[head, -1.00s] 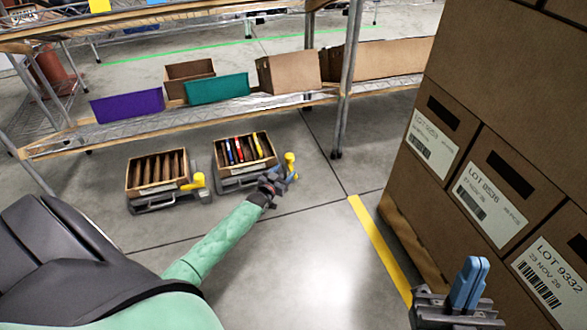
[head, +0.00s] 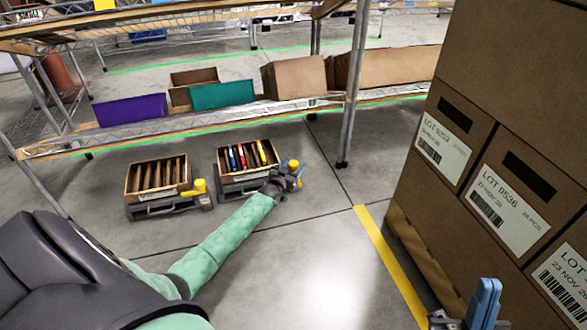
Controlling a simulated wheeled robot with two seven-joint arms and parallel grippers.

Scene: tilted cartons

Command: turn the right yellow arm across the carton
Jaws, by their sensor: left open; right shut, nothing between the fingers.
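The right carton (head: 222,182) is an open brown box with several coloured items in it, tilted on a low grey stand. Its yellow arm (head: 293,164) is at the stand's right side, partly hidden by my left gripper. My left gripper (head: 297,178) is open at that yellow arm; I cannot tell whether it touches it. The left carton (head: 130,180) holds several brown items, and its own yellow arm (head: 199,187) is at its right side. My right gripper (head: 485,300) is shut and empty at the lower right, with blue fingers, far from both cartons.
A wire shelf (head: 200,125) with a purple bin (head: 130,110), a teal bin (head: 222,95) and brown boxes stands behind the cartons. Stacked labelled boxes (head: 470,130) fill the right side. The floor between, with a yellow line (head: 385,255), is clear.

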